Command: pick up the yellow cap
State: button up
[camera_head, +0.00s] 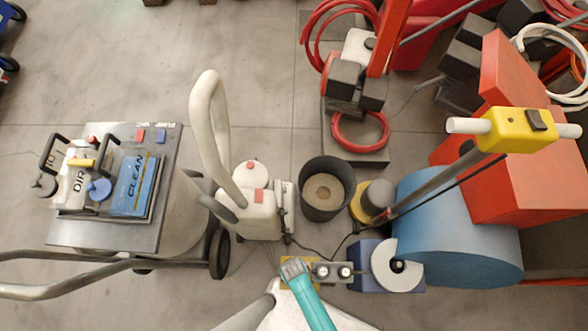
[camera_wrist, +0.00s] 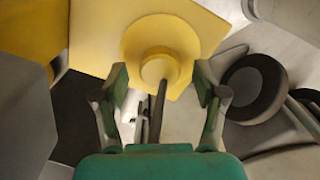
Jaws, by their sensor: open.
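A round yellow cap (camera_wrist: 160,36) with a raised knob shows at the upper middle of the wrist view, against a flat yellow plate (camera_wrist: 95,30). My gripper (camera_wrist: 161,82) is open, with one finger on each side of the cap's knob in the picture. No contact shows, and the gap in depth cannot be told. A thin dark rod (camera_wrist: 158,105) appears below the knob between the fingers. In the head view, a bit of yellow surface (camera_head: 285,260) shows at the lower middle; whether it is the same plate I cannot tell.
In the wrist view, a dark wheel (camera_wrist: 254,88) is close on the right and a grey block (camera_wrist: 22,120) on the left. In the head view, a cart (camera_head: 185,215), a dark bucket (camera_head: 324,212) and a blue drum (camera_head: 460,230) crowd the floor. Open floor lies upper left.

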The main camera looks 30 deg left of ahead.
jog(key=c, duration=1.2)
jog(key=shift+r, duration=0.1)
jog(key=shift+c, duration=0.2)
